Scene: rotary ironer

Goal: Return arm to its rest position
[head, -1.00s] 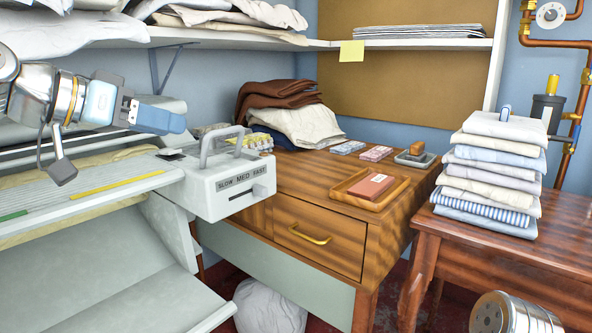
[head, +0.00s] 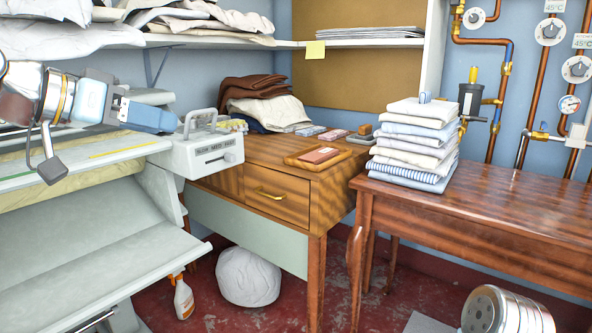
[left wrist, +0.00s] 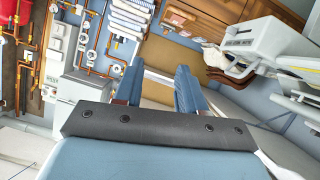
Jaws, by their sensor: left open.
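My left arm comes in from the left in the head view. Its gripper (head: 160,119) has blue fingers and points right, in front of the rotary ironer (head: 75,165). In the picture, its tips are just left of the grey handle (head: 203,116) on the ironer's control box (head: 207,153); I cannot tell whether they touch. In the left wrist view, the two blue fingers (left wrist: 158,88) stand apart with nothing between them. The control box (left wrist: 245,40) is to their right in that view. My right gripper does not show.
A wooden desk (head: 325,185) with a drawer stands beside the ironer. A wooden table (head: 480,205) bears a stack of folded linen (head: 415,145). A white bundle (head: 248,277) and a spray bottle (head: 183,298) are on the red floor (head: 290,308). Copper pipes (head: 535,85) run along the wall.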

